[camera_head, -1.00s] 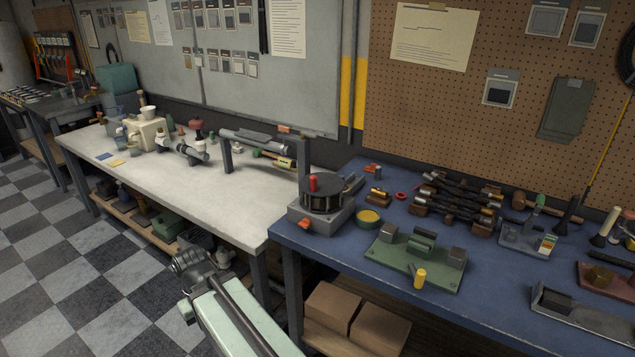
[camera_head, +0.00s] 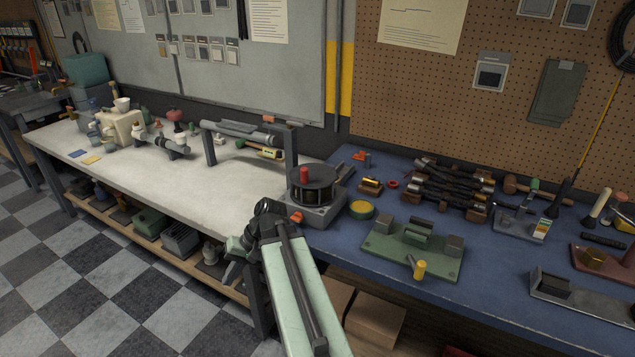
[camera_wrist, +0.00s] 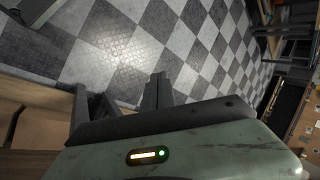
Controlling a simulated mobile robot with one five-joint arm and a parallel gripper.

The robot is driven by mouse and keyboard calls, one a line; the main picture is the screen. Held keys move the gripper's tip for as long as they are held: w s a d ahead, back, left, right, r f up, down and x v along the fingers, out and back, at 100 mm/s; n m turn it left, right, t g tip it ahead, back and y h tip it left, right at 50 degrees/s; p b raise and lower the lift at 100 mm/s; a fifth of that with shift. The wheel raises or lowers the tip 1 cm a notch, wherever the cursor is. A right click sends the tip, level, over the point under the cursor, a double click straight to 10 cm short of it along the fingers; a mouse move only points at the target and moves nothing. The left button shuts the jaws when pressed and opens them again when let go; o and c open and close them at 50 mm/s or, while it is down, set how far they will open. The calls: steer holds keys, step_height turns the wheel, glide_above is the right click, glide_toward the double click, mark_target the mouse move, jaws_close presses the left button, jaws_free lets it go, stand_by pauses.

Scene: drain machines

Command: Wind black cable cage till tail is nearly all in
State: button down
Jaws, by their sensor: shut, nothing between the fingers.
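The black cable cage (camera_head: 316,191) is a round dark drum with a red knob (camera_head: 305,173) on top. It sits on a grey base (camera_head: 325,213) with an orange piece (camera_head: 296,217) at its front left. I cannot make out the cable tail. My gripper (camera_head: 230,275) is left of and below the cage in the head view, apart from it, beside the benches' front edge. It is shut and empty. In the wrist view my gripper's dark fingers (camera_wrist: 122,96) show against the checkered floor, and the cage is out of sight.
The cage stands at the left end of the blue bench (camera_head: 490,285). A yellow-topped round tin (camera_head: 361,209) and a green fixture plate (camera_head: 400,252) are to its right. The white bench (camera_head: 150,178) adjoins on the left, with a raised grey bar frame (camera_head: 240,132) behind.

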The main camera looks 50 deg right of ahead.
steer(key=s+d+r+m+t+y, duration=0.1)
steer(key=s+d+r+m+t, duration=0.3)
steer(key=d, duration=0.6)
steer(key=s+d+r+m+t, duration=0.1)
steer(key=d+r+t, duration=0.3)
steer(key=d, duration=0.5)
steer(key=m+t+h, duration=0.3)
steer(key=m+t, duration=0.1)
steer(key=t, duration=0.2)
glide_toward(306, 179)
steer(key=x, duration=0.6)
steer(key=shift+w+d+r, duration=0.1)
steer(key=shift+w+d, duration=0.15)
steer(key=shift+w, duration=0.1)
steer(key=shift+w+a, duration=0.5)
steer(key=shift+w, duration=0.35)
